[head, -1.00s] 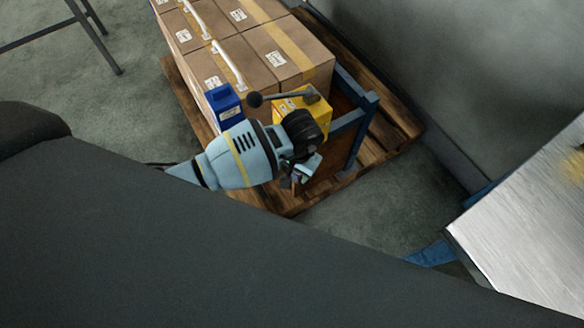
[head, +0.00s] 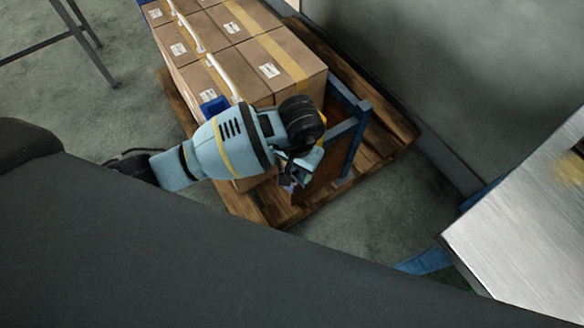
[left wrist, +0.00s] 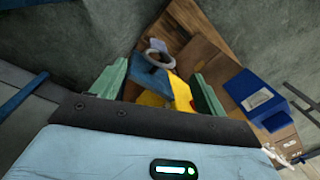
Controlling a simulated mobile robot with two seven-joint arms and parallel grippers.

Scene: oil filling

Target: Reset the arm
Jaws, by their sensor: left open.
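My left arm comes in from the left in the head view, above a loaded pallet. Its gripper (head: 290,180) is small and partly hidden there by my wrist. In the left wrist view the two green fingers of the left gripper (left wrist: 158,88) stand apart, open. A yellow container (left wrist: 180,92) with a blue part and a grey ring shows beyond and between them; I see no finger closed on it. A blue container (left wrist: 255,95) lies to the right; in the head view its blue top (head: 214,106) shows behind my arm. My right gripper is not in view.
Cardboard boxes (head: 240,50) stand on a wooden pallet (head: 385,140) with a blue frame (head: 352,140) beside my wrist. A metal-topped table (head: 520,235) is at the right, a grey wall (head: 450,70) behind. Floor is clear between pallet and table.

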